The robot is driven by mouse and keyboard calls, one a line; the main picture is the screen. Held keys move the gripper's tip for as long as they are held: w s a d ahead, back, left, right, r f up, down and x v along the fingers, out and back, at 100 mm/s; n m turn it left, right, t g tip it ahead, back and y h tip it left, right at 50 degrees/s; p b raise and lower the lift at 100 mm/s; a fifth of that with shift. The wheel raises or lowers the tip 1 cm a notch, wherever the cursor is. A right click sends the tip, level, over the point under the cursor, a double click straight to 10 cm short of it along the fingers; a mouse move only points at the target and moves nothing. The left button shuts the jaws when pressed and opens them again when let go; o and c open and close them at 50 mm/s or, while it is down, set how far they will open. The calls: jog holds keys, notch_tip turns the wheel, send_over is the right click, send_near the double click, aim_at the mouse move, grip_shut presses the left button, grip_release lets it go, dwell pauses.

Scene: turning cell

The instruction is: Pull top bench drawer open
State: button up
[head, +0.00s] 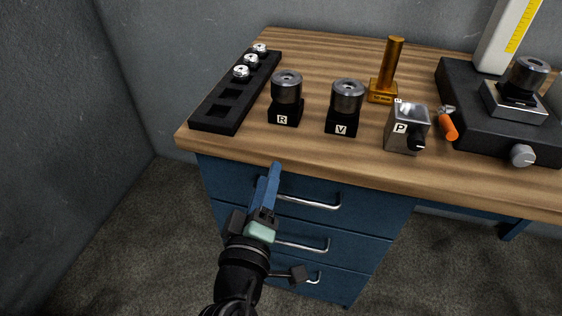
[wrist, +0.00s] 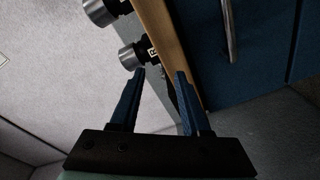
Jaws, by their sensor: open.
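The blue bench has a stack of three drawers under its wooden top. The top drawer (head: 358,196) looks flush with the bench front, and its silver bar handle (head: 315,202) runs across it. My gripper (head: 271,180) is in front of the top drawer's left part, just left of the handle, and covers some of that drawer. In the wrist view my gripper (wrist: 160,75) has its two blue fingers apart with nothing between them. A silver handle (wrist: 229,32) shows there to the right of the fingers, apart from them; I cannot tell which drawer it belongs to.
Two lower drawers have handles (head: 312,244) below. On the wooden top (head: 235,150) stand a black tray (head: 215,125), the R block (head: 285,115), the V block (head: 342,125), the P block (head: 405,130) and a brass stand (head: 392,65). Floor at left is clear.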

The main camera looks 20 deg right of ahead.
aim_at(290, 200)
jog(key=s+a+f+n+g+p, duration=0.1)
jog(key=s+f+n+g+p, duration=0.2)
jog(key=s+f+n+p, duration=0.35)
jog(key=shift+m, duration=0.75)
jog(key=x, duration=0.4)
jog(key=f+b+x, duration=0.1)
jog(key=x, duration=0.3)
jog(key=b+x, duration=0.1)
jog(key=x, duration=0.3)
jog(key=shift+w+d+f, duration=0.1)
jog(key=shift+d+f, duration=0.05)
jog(key=shift+f, duration=0.1)
grip_shut()
